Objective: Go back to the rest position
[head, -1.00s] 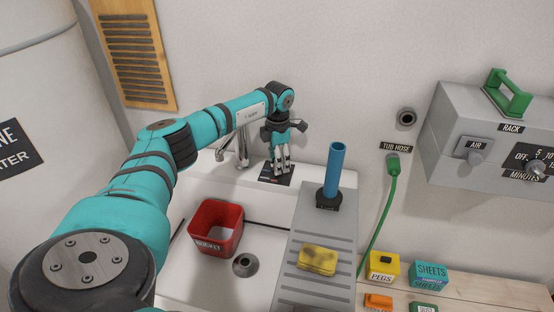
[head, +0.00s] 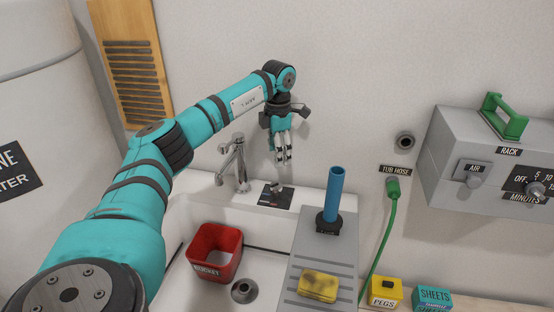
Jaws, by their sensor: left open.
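My left arm reaches in from the left over the sink. My left gripper (head: 282,154) hangs fingers down in front of the wall, above the back ledge of the sink. It is open and holds nothing that I can see. Below it a small metal knob on a black plate (head: 276,195) sits on the ledge, apart from the fingertips. My right gripper is not in view.
The chrome tap (head: 235,165) stands close left of the gripper. A red bucket (head: 215,252) sits in the sink. A blue tube (head: 333,195) stands upright on the drainboard near a yellow sponge (head: 318,285). A green hose (head: 384,230) hangs at right. Wall above is free.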

